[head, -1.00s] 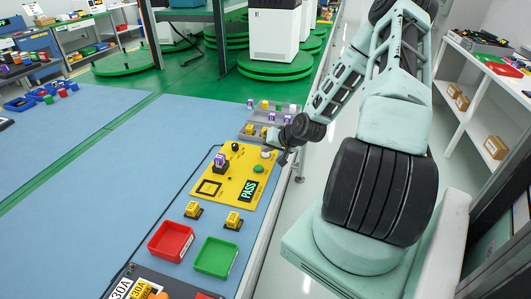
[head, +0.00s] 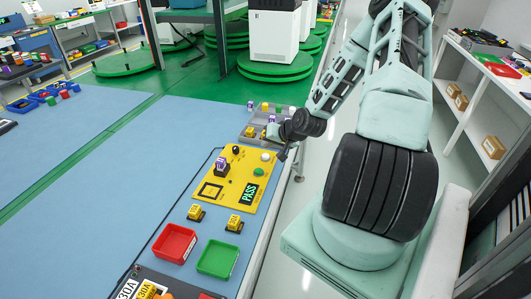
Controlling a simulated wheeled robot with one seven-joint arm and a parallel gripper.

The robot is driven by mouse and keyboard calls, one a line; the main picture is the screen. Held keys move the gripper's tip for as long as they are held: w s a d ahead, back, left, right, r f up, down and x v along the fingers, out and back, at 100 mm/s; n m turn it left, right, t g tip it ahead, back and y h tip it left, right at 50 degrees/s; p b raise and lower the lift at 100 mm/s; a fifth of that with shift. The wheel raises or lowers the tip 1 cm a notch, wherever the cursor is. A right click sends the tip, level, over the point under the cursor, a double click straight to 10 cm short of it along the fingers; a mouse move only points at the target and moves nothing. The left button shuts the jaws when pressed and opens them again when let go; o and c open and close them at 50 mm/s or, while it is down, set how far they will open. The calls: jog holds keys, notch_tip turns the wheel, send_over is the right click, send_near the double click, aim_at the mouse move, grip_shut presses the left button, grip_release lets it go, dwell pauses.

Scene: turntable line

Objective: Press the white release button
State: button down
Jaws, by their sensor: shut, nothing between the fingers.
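The white button (head: 266,157) sits at the far right corner of the yellow panel (head: 212,207), with a green button (head: 258,172) just nearer. A black knob (head: 236,150) and a purple-and-white part in a dark holder (head: 221,166) are to its left. My gripper (head: 283,155) is shut and empty, pointing down just right of the white button. A small gap shows between them in the picture; its height above the panel is hard to tell.
A grey rack (head: 262,128) with several small parts stands behind the panel, close to my wrist. Two yellow parts (head: 234,222), a red tray (head: 174,243) and a green tray (head: 218,259) lie in front. The blue tabletop (head: 110,190) at left is clear.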

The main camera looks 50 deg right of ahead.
aim_at(267, 157)
notch_tip(267, 157, up, 3)
jog(key=shift+r+p, duration=0.15)
jog(key=shift+p, duration=1)
jog(key=a+r+n+g+y, duration=0.1)
jog(key=a+r+n+g, duration=0.3)
jog(key=a, duration=0.9)
jog(key=a+r+n+g+y, duration=0.15)
jog(key=a+r+n, duration=0.35)
jog(key=a, duration=0.9)
jog(key=s+a+r+n+g, duration=0.2)
jog(key=s+a+r+n, duration=0.2)
jog(key=s+a, duration=0.4)
jog(key=s+a+r+n+g+h, duration=0.1)
jog(key=s+a+r+n, duration=0.3)
jog(key=s, duration=0.9)
jog(key=a+r, duration=0.3)
jog(key=a, duration=0.2)
jog(key=shift+s+r+g, duration=0.2)
jog(key=shift+s+g, duration=0.15)
